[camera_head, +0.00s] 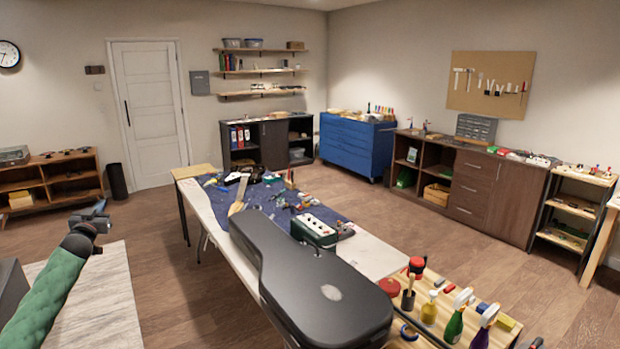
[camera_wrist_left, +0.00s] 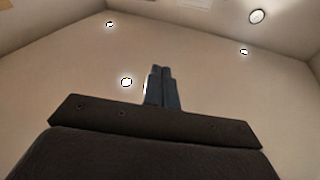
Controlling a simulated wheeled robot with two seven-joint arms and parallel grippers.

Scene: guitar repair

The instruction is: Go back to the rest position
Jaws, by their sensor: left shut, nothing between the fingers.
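My left gripper (camera_head: 97,213) shows at the left of the head view, at the end of my green-sleeved arm. It is raised over open floor, well apart from the workbench. In the left wrist view its two dark fingers (camera_wrist_left: 162,88) stand close together with nothing between them, against a plain wall and ceiling.
A long workbench (camera_head: 380,255) carries a black guitar case (camera_head: 300,270), a blue mat with tools and a green box (camera_head: 314,230). Spray bottles (camera_head: 455,318) stand at the near right. Low shelves (camera_head: 50,178) stand at the left wall. Floor around the bench is clear.

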